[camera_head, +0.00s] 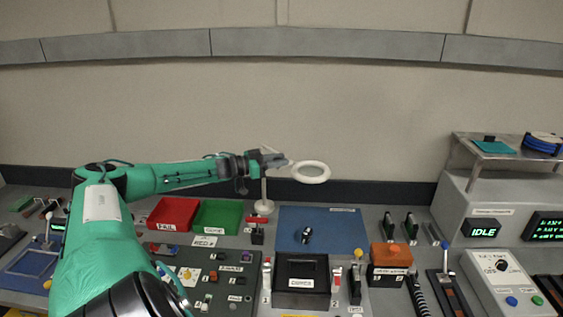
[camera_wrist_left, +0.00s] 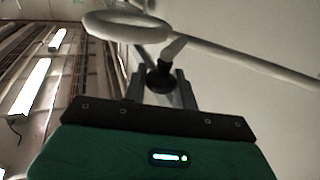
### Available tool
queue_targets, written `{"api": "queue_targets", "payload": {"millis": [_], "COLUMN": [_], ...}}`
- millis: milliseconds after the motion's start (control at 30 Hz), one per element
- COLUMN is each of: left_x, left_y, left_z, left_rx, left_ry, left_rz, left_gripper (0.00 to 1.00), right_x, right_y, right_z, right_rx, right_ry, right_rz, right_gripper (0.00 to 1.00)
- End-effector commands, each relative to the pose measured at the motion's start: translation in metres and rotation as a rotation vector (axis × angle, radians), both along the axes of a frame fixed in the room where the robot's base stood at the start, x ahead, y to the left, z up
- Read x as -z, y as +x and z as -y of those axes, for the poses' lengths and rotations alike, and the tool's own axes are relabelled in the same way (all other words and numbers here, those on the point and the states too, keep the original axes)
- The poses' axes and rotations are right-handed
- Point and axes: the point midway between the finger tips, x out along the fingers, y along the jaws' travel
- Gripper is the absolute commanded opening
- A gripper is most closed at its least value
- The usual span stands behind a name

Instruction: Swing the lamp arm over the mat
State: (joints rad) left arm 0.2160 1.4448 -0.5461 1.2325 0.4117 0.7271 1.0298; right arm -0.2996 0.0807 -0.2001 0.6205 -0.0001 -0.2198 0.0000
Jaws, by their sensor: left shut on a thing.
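The lamp has a white ring head (camera_head: 310,172), a thin post and a round white base (camera_head: 264,207). Its ring is above the blue mat (camera_head: 330,230) in the head view, at the mat's back part. My left gripper (camera_head: 272,160) is shut on a part of the lamp arm beside the ring, at the top of the post. In the left wrist view the fingers (camera_wrist_left: 162,88) close around a dark knob with a pale tip, and the white ring (camera_wrist_left: 125,26) and a pale bar show beyond. My right gripper is not in view.
A red tray (camera_head: 173,213) and a green tray (camera_head: 217,216) stand left of the lamp base. A small dark metal item (camera_head: 306,235) lies on the mat. A black box (camera_head: 301,272) and an orange block (camera_head: 390,256) stand in front. A grey console (camera_head: 490,205) is at right.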

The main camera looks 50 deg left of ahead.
Motion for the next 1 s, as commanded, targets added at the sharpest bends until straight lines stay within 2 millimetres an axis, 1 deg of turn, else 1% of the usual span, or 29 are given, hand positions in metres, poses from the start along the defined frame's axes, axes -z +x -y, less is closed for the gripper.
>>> {"api": "queue_targets", "payload": {"millis": [367,400,500,833,1000], "left_x": [-0.0016,-0.0016,-0.0014,0.0001,0.0019], "left_y": [-0.0006,-0.0006,-0.0006,-0.0018,-0.0101], "left_z": [-0.0011,-0.0011,-0.0011,-0.0010,-0.0045], "left_rx": [0.003,0.003,0.003,0.003,0.003], "left_ry": [0.001,0.001,0.001,0.001,0.000], "left_rz": [0.003,0.003,0.001,-0.001,-0.004], "left_gripper": [0.00,0.30,0.49,0.49,0.49], "right_x": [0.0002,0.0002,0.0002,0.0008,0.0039], "right_y": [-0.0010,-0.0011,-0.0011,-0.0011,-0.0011], "right_z": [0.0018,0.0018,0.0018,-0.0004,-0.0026], "right_rx": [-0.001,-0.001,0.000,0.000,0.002], "right_ry": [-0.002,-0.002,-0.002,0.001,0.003], "right_rz": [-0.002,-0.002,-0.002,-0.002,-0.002], "right_gripper": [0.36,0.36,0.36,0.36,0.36]}}
